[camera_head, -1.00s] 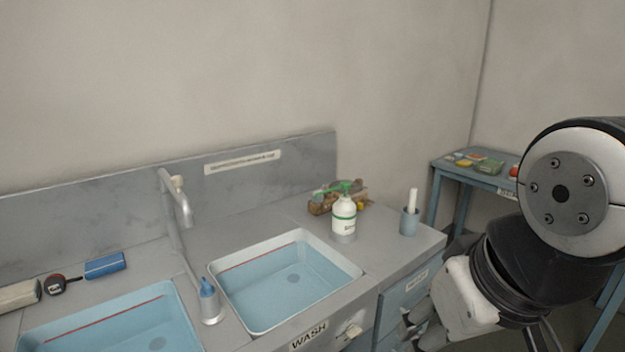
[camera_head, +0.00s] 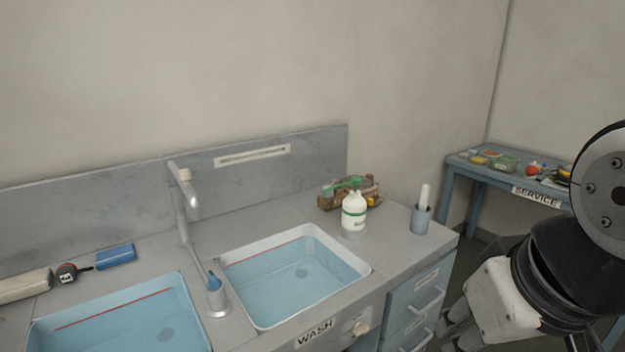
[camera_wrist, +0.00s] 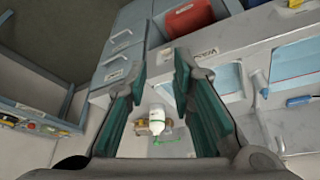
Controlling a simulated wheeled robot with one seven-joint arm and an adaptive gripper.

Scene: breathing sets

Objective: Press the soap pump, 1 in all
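The soap pump (camera_head: 354,212) is a white bottle with a green band and a green pump head. It stands upright on the counter behind the right corner of the right sink. In the wrist view the soap pump (camera_wrist: 156,116) shows beyond and between my fingers, with its green head pointing down the picture. My gripper (camera_wrist: 150,82) has its two green-padded fingers wide apart with nothing between the pads. In the head view my gripper (camera_head: 466,322) is at the lower right, in front of the drawers, well apart from the bottle and partly cut off.
A cup with a white stick (camera_head: 421,218) stands right of the bottle, and a brown basket (camera_head: 333,199) sits behind it. The right sink (camera_head: 295,272) and the tap (camera_head: 186,205) are to the left. A service table (camera_head: 465,166) stands at the far right.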

